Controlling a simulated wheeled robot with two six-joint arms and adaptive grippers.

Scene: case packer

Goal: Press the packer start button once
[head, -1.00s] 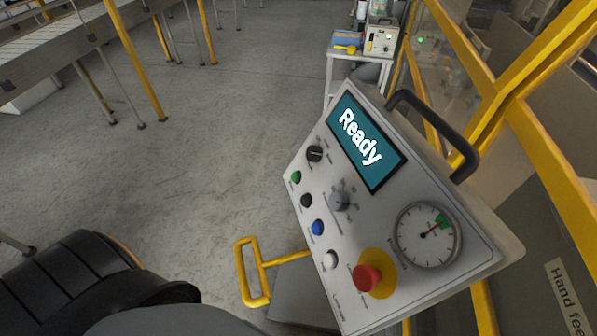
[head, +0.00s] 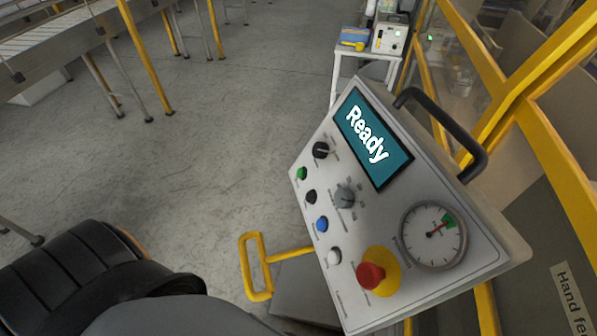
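The packer's control panel (head: 372,230) stands tilted at the right of the head view. Its screen (head: 373,138) reads "Ready". A green button (head: 302,174) sits at the panel's left edge, with a black button (head: 310,197), a blue button (head: 321,224) and a white button (head: 334,256) below it in a row. The small labels beside them are too small to read. A red mushroom button (head: 370,276) on a yellow base is at the lower right of the row. Neither of my grippers is in view, and nothing touches the panel.
The panel also carries a black knob (head: 320,150), a grey selector knob (head: 344,197), a gauge (head: 433,236) and a black handle (head: 446,133). Yellow guard framing (head: 500,100) stands at the right. A white side table (head: 366,54) is behind. Grey floor (head: 215,130) is open at left.

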